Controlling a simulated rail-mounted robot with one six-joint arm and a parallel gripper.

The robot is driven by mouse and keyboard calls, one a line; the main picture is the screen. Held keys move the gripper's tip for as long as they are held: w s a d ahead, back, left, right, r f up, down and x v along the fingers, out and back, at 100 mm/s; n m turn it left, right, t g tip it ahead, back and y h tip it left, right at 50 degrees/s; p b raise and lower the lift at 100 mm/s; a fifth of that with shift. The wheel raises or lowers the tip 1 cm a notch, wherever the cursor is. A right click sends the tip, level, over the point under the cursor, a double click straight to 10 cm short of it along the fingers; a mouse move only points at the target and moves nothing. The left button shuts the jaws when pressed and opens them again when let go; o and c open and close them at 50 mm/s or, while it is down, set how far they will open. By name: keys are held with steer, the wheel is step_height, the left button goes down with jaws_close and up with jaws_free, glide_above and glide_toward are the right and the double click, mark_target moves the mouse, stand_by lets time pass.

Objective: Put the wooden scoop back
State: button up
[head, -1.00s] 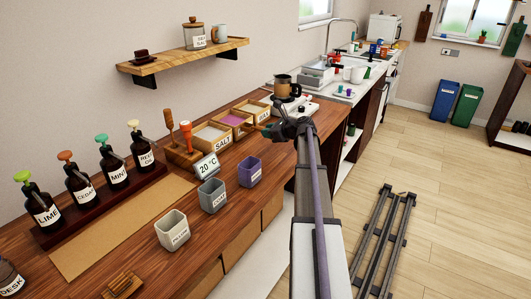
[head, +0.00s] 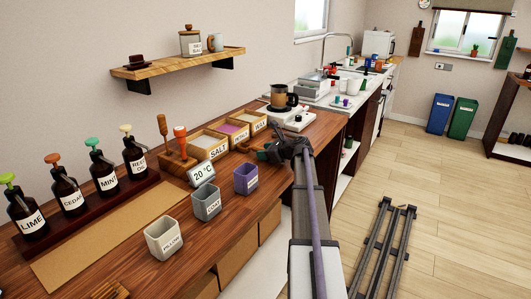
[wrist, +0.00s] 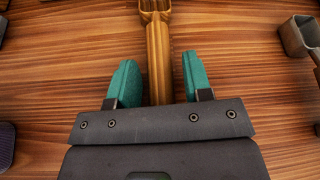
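The wooden scoop (wrist: 158,55) shows in the wrist view as a long striped brown handle, its far end cut off at the top edge. Its near end lies between the two green fingers of my gripper (wrist: 157,75). Gaps show on both sides of the handle, so the fingers look open around or above it, not pressed on it. In the head view my gripper (head: 268,151) is low over the wooden counter (head: 130,245), right of the trays; the scoop is hard to make out there. A wooden block (head: 178,167) holds a brown-handled tool (head: 163,130) and an orange-topped tool (head: 181,140).
Labelled trays, including the salt tray (head: 208,146), stand behind my gripper. A purple cup (head: 246,178), a blue-grey cup (head: 207,203) and a pale cup (head: 164,238) stand in front. A temperature display (head: 202,173) and pump bottles (head: 104,174) are to the left.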

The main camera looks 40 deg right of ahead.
steer(key=shift+o, duration=0.2)
steer(key=shift+s+r+p, duration=0.1)
steer(key=shift+r+p, duration=0.2)
steer(key=shift+r, duration=0.05)
steer(key=p+v, duration=0.4)
steer(key=v, duration=0.7)
steer(key=shift+s+d+r, duration=0.1)
steer(key=shift+s+d, duration=0.1)
steer(key=shift+s, duration=0.2)
